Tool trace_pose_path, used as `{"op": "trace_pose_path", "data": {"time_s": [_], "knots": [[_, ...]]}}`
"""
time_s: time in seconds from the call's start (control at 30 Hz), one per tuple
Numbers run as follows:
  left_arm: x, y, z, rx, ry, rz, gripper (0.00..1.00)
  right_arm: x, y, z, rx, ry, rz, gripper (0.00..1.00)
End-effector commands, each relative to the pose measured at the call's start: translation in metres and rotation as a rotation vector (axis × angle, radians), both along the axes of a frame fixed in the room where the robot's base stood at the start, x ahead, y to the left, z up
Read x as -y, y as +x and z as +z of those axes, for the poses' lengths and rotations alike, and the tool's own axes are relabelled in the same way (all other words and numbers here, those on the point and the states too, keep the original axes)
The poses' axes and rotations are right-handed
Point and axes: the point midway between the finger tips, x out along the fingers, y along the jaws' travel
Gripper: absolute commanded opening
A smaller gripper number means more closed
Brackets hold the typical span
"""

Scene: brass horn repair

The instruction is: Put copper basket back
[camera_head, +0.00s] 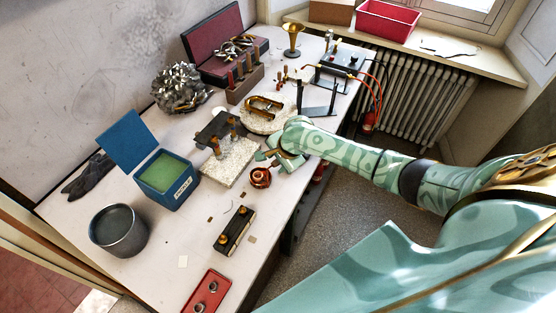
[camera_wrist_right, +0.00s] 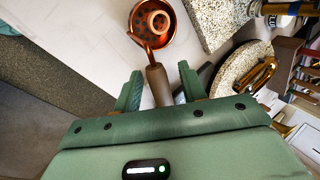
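The copper basket (camera_head: 261,176) is a small round cup on the bare table near its front edge. In the right wrist view the basket (camera_wrist_right: 152,22) shows a pierced middle and a brown handle (camera_wrist_right: 158,85) pointing toward me. My right gripper (camera_head: 268,158) is just behind the basket in the head view. In the wrist view this gripper (camera_wrist_right: 160,72) is open, one finger on each side of the handle, with gaps visible on both sides. My left gripper is not in view.
A speckled slab (camera_head: 230,165) with a black stand (camera_head: 215,130) is left of the basket. A round stone disc (camera_head: 266,122) holds a brass piece behind. A black block (camera_head: 234,231), red tray (camera_head: 207,293), blue box (camera_head: 166,187) and grey pot (camera_head: 119,232) stand nearer or left.

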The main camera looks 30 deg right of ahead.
Motion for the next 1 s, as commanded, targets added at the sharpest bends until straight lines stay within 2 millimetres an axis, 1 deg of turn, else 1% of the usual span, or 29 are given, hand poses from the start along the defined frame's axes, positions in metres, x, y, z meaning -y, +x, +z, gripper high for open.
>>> {"op": "trace_pose_path", "data": {"time_s": [0.07,0.17,0.27,0.4,0.5,0.6,0.73,1.0], "knots": [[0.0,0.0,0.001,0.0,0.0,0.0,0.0,0.0,0.0,0.003,0.001,0.0,0.0,0.41],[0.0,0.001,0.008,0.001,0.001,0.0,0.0,0.001,-0.005,0.015,0.001,-0.001,0.0,0.41],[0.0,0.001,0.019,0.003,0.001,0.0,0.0,0.003,-0.013,0.035,0.001,-0.002,0.001,0.41],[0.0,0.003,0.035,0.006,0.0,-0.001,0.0,0.005,-0.026,0.067,0.002,-0.001,0.002,0.41],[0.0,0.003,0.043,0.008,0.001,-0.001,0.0,0.006,-0.035,0.086,0.002,0.001,0.001,0.41],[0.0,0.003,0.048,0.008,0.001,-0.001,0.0,0.007,-0.041,0.1,0.001,0.0,0.0,0.41],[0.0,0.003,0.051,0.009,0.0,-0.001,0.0,0.007,-0.046,0.11,0.0,0.002,0.0,0.41],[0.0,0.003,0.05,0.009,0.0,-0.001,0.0,0.008,-0.047,0.111,-0.001,0.002,-0.001,0.41]]}}
